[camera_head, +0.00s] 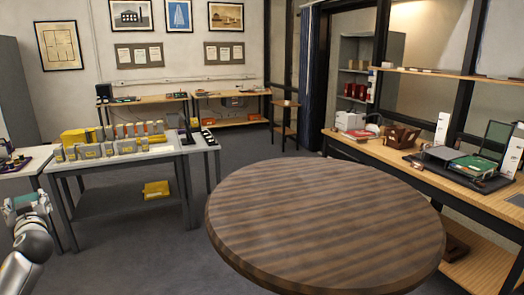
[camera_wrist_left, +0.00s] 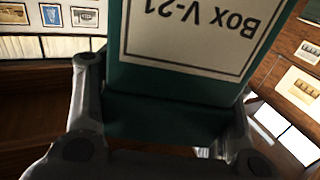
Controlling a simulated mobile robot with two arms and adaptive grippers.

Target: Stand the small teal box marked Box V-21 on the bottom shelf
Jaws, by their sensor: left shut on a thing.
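The teal box marked Box V-21 (camera_wrist_left: 190,35) fills the upper middle of the left wrist view, its pale label upside down in the picture. My left gripper (camera_wrist_left: 165,115) is shut on it, with a dark finger along each side. In the head view my left gripper (camera_head: 28,208) is at the lower left edge; only a little teal of the box shows there. My right gripper is out of view. A grey shelf unit (camera_head: 352,50) stands at the back right. I cannot tell which bottom shelf is meant.
A round striped wooden table (camera_head: 325,220) takes up the middle foreground. A grey table (camera_head: 110,162) at left bears several yellow and grey boxes. A wooden bench (camera_head: 430,175) with trays and folders runs along the right. Floor (camera_head: 240,160) is clear between the tables.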

